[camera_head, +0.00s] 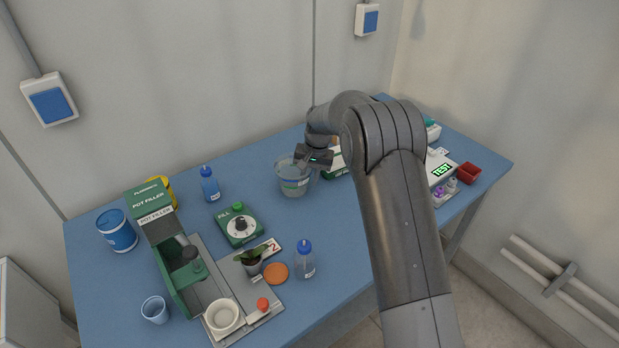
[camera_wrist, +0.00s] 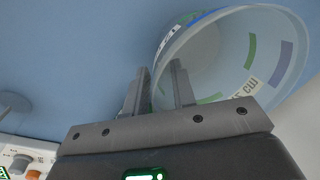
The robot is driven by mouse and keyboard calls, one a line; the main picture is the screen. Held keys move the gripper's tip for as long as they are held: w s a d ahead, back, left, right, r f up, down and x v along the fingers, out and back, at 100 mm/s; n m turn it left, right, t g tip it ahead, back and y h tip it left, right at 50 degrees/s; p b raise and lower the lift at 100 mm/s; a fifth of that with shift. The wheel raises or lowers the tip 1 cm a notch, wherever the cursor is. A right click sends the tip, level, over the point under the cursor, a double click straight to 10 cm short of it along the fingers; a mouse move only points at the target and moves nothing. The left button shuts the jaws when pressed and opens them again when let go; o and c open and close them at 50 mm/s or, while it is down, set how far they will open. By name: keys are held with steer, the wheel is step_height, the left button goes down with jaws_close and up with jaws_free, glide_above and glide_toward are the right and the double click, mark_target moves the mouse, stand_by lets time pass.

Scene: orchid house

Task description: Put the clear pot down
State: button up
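The clear pot (camera_head: 293,180) is a see-through tub with coloured bands, at the back middle of the blue table (camera_head: 345,215). My gripper (camera_head: 304,163) is at its upper right rim. In the wrist view the pot (camera_wrist: 235,55) fills the upper right, its open mouth towards the camera. One finger of my gripper (camera_wrist: 160,75) is outside the pot's wall and the other inside, with the wall pinched between them. The pot looks roughly upright. I cannot tell whether its base touches the table.
Left of the pot stand a blue-capped bottle (camera_head: 209,184) and a green dial timer (camera_head: 239,226). The green pot filler (camera_head: 172,250) is further left. Another bottle (camera_head: 305,260) stands in front. A red tray (camera_head: 467,173) is at the right. Bare table lies in front of the pot.

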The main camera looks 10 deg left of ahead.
step_height(320, 180, up, 12)
steer(key=d, duration=0.2)
steer(key=s+d+r+t, duration=0.3)
steer(key=s+d+r, duration=1.1)
steer(key=s+r, duration=0.15)
steer(key=s+d+f+t+h, duration=0.1)
steer(key=s+d, duration=0.4)
steer(key=s, duration=0.7)
steer(key=s+d+f+t, duration=0.1)
steer(key=s+d, duration=0.4)
steer(key=s, duration=0.7)
steer(key=shift+s+d+f+t+h, duration=0.2)
steer(key=shift+s+f+t+h, duration=0.15)
steer(key=shift+f, duration=0.25)
steer(key=shift+o, duration=0.2)
